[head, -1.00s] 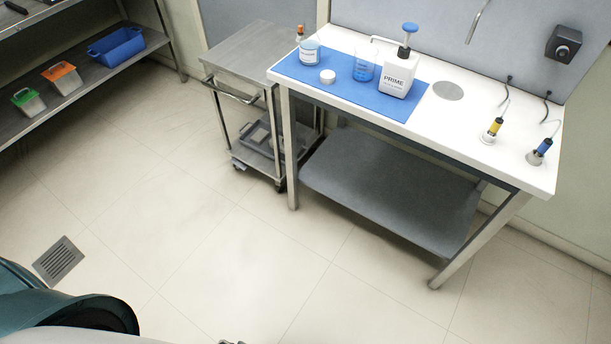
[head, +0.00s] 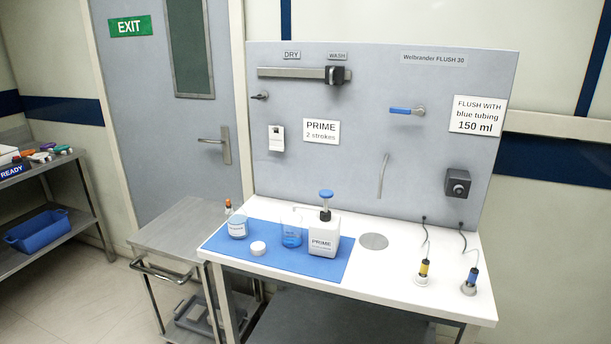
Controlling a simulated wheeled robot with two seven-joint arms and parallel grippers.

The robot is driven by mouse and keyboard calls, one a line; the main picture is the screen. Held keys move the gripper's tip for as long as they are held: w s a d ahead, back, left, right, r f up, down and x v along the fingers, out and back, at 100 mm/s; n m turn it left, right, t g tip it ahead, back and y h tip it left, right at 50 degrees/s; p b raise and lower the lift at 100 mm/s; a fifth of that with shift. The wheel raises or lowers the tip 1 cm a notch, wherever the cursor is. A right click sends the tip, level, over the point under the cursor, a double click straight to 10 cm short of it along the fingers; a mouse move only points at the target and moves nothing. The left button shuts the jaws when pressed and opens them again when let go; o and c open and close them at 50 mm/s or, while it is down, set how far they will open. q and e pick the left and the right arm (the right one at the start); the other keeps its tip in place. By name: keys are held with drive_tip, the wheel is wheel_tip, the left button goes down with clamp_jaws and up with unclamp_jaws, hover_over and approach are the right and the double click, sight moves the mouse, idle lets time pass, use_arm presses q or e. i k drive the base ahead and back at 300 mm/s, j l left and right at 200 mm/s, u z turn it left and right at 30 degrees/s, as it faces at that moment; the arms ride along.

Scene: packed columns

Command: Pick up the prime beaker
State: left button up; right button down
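A clear beaker with blue liquid (head: 291,238) stands upright on the blue mat (head: 222,243), under the spout of the white pump bottle labelled PRIME (head: 324,238). The pump bottle has a blue pump head. A labelled clear jar (head: 238,229) with pale blue contents stands at the mat's left, and a small white round lid or puck (head: 258,248) lies between them. A sign on the back panel reads PRIME, 2 strokes (head: 321,131). Neither of my grippers shows in the head view.
The white bench (head: 440,309) has a grey round plate (head: 374,241) and two corded fittings, yellow (head: 423,272) and blue (head: 470,281), on the right. A steel cart (head: 180,235) stands at its left. A blue bin (head: 38,230) sits on the left shelf.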

sight(292, 230)
drive_tip(key=i+l, duration=0.2)
drive_tip(key=i, duration=0.2)
drive_tip(key=i+l, duration=0.15)
drive_tip(key=i, duration=0.2)
drive_tip(key=i+l, duration=0.2)
drive_tip(key=i, duration=0.2)
drive_tip(key=j+u, duration=0.05)
